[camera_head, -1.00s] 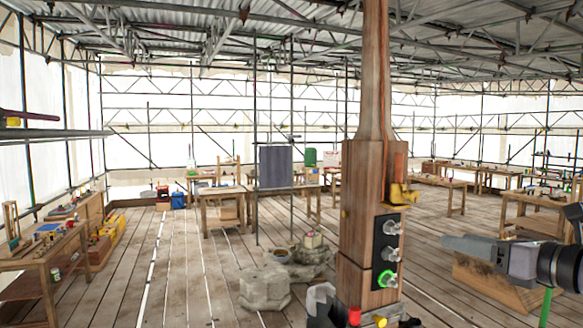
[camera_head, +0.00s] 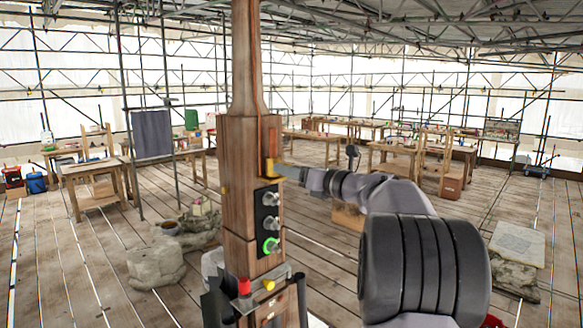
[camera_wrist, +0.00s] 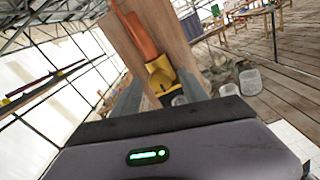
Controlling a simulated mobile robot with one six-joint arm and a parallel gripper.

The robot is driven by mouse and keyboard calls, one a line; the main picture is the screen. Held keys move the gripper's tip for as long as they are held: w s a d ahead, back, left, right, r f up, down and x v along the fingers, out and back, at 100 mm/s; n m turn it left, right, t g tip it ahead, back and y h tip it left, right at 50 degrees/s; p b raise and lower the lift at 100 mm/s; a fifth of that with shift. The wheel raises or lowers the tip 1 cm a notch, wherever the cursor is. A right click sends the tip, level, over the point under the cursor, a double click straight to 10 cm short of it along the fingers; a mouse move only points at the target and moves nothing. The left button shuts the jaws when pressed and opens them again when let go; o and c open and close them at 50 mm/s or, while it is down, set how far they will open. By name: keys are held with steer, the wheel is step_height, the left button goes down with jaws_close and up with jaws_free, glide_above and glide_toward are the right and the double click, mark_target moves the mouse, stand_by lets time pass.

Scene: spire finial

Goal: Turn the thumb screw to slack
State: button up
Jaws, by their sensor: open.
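A tall wooden post (camera_head: 236,150) stands at centre, with an orange strip (camera_head: 271,135) down its right side. A yellow fitting (camera_head: 268,172) sits at the strip's lower end; it also shows in the wrist view (camera_wrist: 160,76). Below it a black plate (camera_head: 265,232) carries three silver knobs (camera_head: 270,222), the lowest with a green ring (camera_head: 271,246). I cannot tell for certain which part is the thumb screw. My gripper (camera_wrist: 161,78) is open and empty, its fingers on either side of the yellow fitting in the wrist view. Contact cannot be told.
A red button (camera_head: 244,287) and a yellow button (camera_head: 268,285) sit low at the post. Stone blocks (camera_head: 155,267) lie left of it, and a stone slab (camera_head: 516,246) lies at the right. Workbenches (camera_head: 95,185) stand farther back. Plank floor between is mostly clear.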

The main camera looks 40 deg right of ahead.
steer(key=shift+w, duration=0.25)
steer(key=shift+s, duration=0.15)
steer(key=c, duration=0.3)
jaws_close()
